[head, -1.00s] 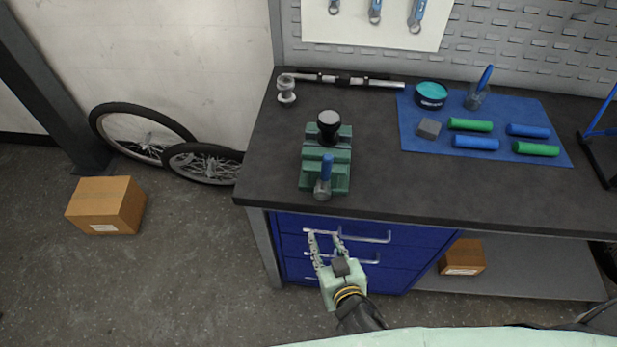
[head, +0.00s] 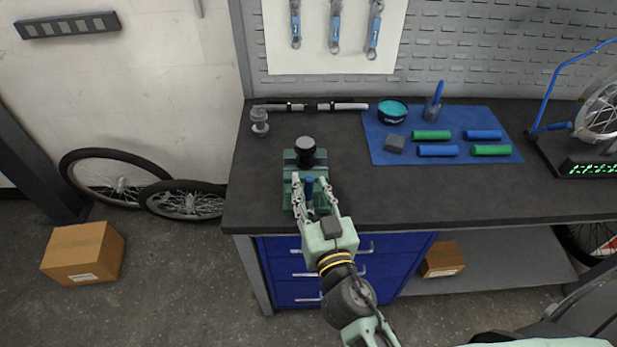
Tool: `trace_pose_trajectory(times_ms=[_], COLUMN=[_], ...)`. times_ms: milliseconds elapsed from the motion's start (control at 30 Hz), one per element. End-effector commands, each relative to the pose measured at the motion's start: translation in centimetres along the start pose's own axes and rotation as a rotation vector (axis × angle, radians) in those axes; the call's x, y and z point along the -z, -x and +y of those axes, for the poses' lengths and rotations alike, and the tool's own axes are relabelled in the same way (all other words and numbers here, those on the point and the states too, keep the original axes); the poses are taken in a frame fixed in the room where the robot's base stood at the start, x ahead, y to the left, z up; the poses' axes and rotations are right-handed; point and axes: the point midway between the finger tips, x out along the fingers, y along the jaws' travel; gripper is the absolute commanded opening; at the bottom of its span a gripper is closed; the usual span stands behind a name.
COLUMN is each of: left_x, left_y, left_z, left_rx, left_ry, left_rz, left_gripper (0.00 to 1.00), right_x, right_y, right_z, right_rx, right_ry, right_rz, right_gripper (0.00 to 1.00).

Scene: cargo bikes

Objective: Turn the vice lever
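My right gripper (head: 310,183) is open, with one finger on each side of the blue handle. I cannot tell whether either finger touches it. The gripper hides the front of the vice and the lower part of the lever. My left gripper is not in view.
The workbench (head: 420,207) has free room right of the vice. A metal bar (head: 340,106) lies behind. Blue drawers (head: 390,255) are below.

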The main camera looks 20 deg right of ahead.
Motion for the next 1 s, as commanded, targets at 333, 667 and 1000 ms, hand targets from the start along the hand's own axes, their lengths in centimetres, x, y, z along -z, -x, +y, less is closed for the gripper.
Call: trace_pose_trajectory(times_ms=[333, 667, 1000], left_x=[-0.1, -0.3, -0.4], left_y=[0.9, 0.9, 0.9], left_z=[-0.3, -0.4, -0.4], left_rx=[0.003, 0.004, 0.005], left_ry=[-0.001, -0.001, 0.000], left_rz=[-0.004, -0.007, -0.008], left_gripper=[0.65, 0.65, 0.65], right_x=[-0.1, -0.1, -0.1], right_y=[-2.0, -2.0, -2.0], right_z=[0.0, 0.0, 0.0], right_rx=[-0.001, 0.000, 0.000], right_ry=[0.001, 0.000, 0.000], right_rz=[-0.001, -0.001, -0.001], right_gripper=[0.35, 0.22, 0.00])
